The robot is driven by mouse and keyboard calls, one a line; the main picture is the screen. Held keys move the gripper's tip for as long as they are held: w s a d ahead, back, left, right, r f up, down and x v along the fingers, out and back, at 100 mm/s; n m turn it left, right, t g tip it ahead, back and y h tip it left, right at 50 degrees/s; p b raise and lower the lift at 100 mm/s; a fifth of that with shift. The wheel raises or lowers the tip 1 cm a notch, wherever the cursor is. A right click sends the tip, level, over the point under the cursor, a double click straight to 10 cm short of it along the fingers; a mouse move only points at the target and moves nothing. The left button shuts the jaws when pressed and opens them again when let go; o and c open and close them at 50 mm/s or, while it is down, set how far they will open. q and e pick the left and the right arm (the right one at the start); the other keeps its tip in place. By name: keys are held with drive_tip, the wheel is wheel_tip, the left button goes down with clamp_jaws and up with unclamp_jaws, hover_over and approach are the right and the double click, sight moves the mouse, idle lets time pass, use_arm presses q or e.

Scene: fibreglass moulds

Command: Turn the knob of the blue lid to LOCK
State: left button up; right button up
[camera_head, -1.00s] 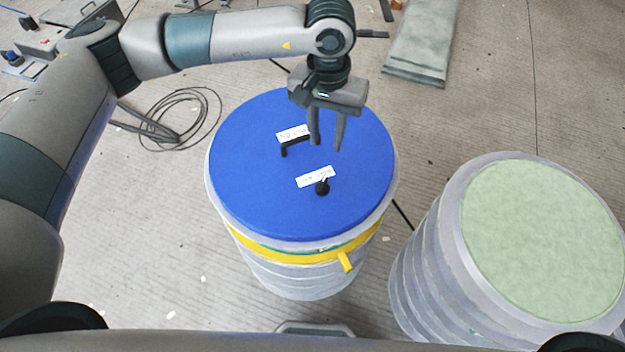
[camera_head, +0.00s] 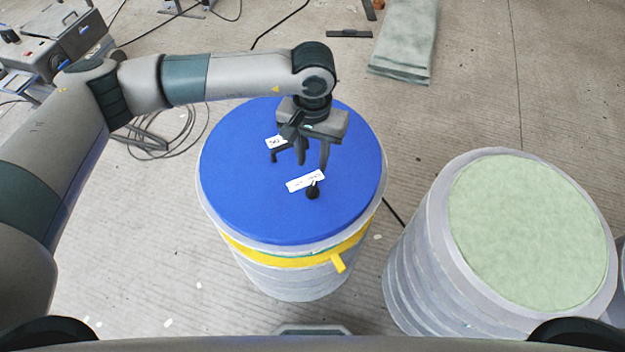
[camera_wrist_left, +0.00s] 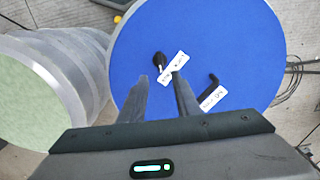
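The blue lid (camera_head: 250,205) tops a grey ribbed drum with a yellow band. Its black knob (camera_head: 312,192) stands on the near part of the lid beside a white label (camera_head: 305,181). A black handle (camera_head: 275,156) with another white label lies farther back. My left gripper (camera_head: 313,168) points down above the lid, a little behind the knob, open and empty. In the left wrist view the knob (camera_wrist_left: 159,58) shows just beyond the two spread fingertips (camera_wrist_left: 160,76). My right gripper is not in view.
A second ribbed drum with a pale green top (camera_head: 530,235) stands to the right. A yellow tab (camera_head: 338,263) sticks out from the blue-lidded drum's band. Coiled cable (camera_head: 165,140) lies on the floor at left, and a green mat (camera_head: 405,45) lies behind.

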sight(313, 187)
use_arm(q)
wheel_tip(313, 187, down, 10)
drive_tip(key=p, duration=0.3)
drive_tip(key=shift+p, duration=0.35)
drive_tip(key=shift+f, duration=0.9)
clamp_jaws()
